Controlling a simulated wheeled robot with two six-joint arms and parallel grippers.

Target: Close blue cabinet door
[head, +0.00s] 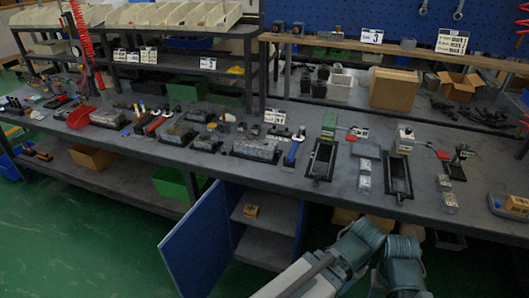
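The blue cabinet door (191,243) stands swung open under the workbench, its panel angled out toward the lower left. The cabinet (278,221) behind it is open to view, with grey shelves inside. A small tan box (251,211) sits on the upper shelf. Links of my two arms show at the bottom right, to the right of the cabinet opening. I cannot make out fingertips of either gripper in this view. No contact between my arms and the door is visible.
The long grey workbench (330,190) runs above the cabinet, holding several valve blocks, trays and tools. A green bin (178,184) and a cardboard box (92,157) sit on the lower shelf to the left. The green floor (85,245) left of the door is clear.

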